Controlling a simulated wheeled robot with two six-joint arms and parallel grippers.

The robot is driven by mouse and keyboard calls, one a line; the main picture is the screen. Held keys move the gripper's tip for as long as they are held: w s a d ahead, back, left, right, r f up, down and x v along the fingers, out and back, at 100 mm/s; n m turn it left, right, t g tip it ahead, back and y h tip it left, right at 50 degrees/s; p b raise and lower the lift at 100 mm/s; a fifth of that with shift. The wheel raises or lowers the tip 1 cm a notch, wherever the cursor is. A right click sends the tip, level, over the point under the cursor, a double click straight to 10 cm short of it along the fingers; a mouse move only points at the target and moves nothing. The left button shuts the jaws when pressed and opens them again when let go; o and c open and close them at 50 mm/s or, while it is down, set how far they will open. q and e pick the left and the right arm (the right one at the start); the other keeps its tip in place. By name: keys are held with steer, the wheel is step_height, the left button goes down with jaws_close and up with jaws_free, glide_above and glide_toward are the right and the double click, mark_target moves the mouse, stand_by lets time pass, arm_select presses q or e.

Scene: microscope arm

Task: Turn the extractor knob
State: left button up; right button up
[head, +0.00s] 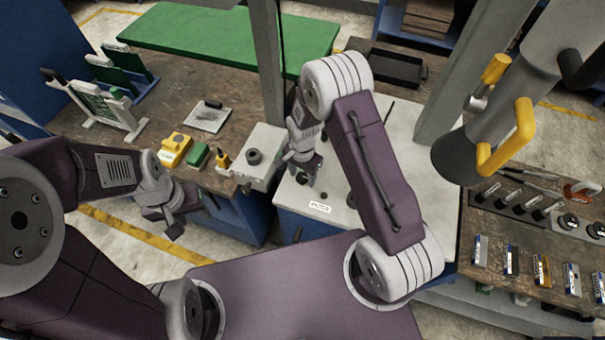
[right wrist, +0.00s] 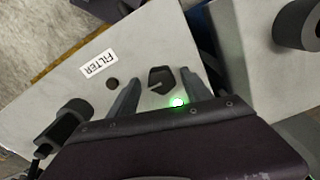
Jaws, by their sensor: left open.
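A dark knob (right wrist: 162,86) with a pale pointer line sits on a light panel beside a FILTER label (right wrist: 100,64); I take it as the extractor knob. In the right wrist view my right gripper (right wrist: 160,75) is open, one finger on each side of the knob, with gaps showing. A green light glows beside the knob. In the head view my right gripper (head: 303,176) is low over the white panel (head: 385,135), and its own fingers hide the knob. My left gripper (head: 190,220) is open and empty, in front of the left bench.
A grey box with a black knob (head: 254,156) stands left of the panel. Grey posts, a large grey tube (head: 458,158) and yellow handles stand on the right. The left bench holds yellow and green blocks; the right bench (head: 510,230) holds several small parts.

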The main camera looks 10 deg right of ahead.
steer(key=shift+w, duration=0.1)
steer(key=c, duration=0.5)
jaws_close()
steer(key=n+b, duration=0.1)
steer(key=n, duration=0.3)
steer(key=n+b, duration=0.1)
steer(key=n, duration=0.3)
steer(key=shift+w+n, duration=0.1)
steer(key=shift+n, duration=0.2)
steer(key=n, duration=0.4)
steer(key=shift+n+b, duration=0.3)
steer(key=n, duration=0.4)
steer(key=shift+r+n, duration=0.1)
steer(key=shift+n, duration=0.2)
